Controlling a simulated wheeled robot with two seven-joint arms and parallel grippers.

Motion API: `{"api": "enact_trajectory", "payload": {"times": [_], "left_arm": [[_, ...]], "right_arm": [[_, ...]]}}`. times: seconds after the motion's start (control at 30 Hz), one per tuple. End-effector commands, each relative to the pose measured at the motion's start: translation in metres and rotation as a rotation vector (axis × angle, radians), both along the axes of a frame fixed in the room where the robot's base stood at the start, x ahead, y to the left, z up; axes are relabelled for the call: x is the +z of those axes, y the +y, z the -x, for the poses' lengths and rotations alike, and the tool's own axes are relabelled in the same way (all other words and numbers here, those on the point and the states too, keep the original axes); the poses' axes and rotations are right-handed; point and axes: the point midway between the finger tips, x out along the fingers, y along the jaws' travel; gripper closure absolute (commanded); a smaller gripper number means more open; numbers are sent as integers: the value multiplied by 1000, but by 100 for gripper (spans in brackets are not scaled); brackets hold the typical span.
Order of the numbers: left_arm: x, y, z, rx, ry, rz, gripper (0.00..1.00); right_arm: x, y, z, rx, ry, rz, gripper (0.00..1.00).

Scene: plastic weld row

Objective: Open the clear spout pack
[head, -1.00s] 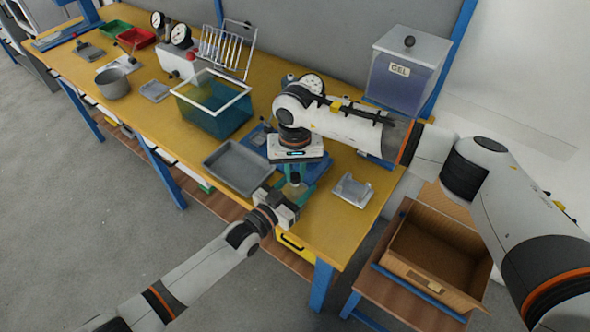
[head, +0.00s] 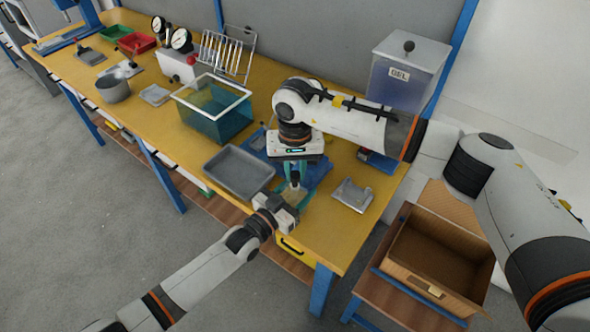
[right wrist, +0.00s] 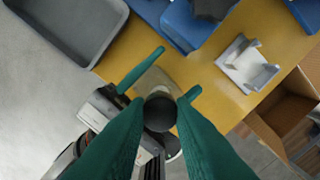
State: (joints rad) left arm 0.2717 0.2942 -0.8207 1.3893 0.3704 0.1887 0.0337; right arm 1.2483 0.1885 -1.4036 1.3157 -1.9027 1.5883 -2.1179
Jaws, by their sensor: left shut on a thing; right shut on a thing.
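The clear spout pack (right wrist: 153,82) shows as a pale, see-through shape in the right wrist view, between the green fingers of my left gripper (right wrist: 165,83). In the head view my left gripper (head: 296,199) is shut on it at the bench's front edge. My right gripper (head: 294,174) comes down from above with its green fingers shut on a dark round cap (right wrist: 160,112), also visible in the head view (head: 295,178). The cap hides the spout. I cannot tell whether cap and spout still touch.
A grey tray (head: 213,168) lies left of the grippers, with a blue fixture (head: 318,174) behind them. A light grey holder (head: 352,195) stands to the right. An open cardboard box (head: 402,270) sits lower right. A teal-sided tank (head: 188,112) and GEL bin (head: 405,72) stand farther back.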

Motion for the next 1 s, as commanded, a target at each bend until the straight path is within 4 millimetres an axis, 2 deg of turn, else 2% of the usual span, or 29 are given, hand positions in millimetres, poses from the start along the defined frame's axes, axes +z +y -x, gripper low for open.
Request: {"api": "enact_trajectory", "payload": {"times": [0.27, 0.6, 0.8, 0.83, 0.97, 1.0], "left_arm": [[0, 0, 0, 0, 0, 0, 87], [0, 0, 0, 0, 0, 0, 87], [0, 0, 0, 0, 0, 0, 87], [0, 0, 0, 0, 0, 0, 44], [0, 0, 0, 0, 0, 0, 23], [0, 0, 0, 0, 0, 0, 21]], "right_arm": [[3, 0, 0, 0, -1, 0, 100], [39, 0, -1, 0, -2, 0, 100], [40, 0, 0, -1, 0, 0, 100], [40, 0, 0, -1, 0, 0, 100], [40, 0, 0, -1, 0, 0, 100], [40, 0, 0, -1, 0, 0, 100]]}}
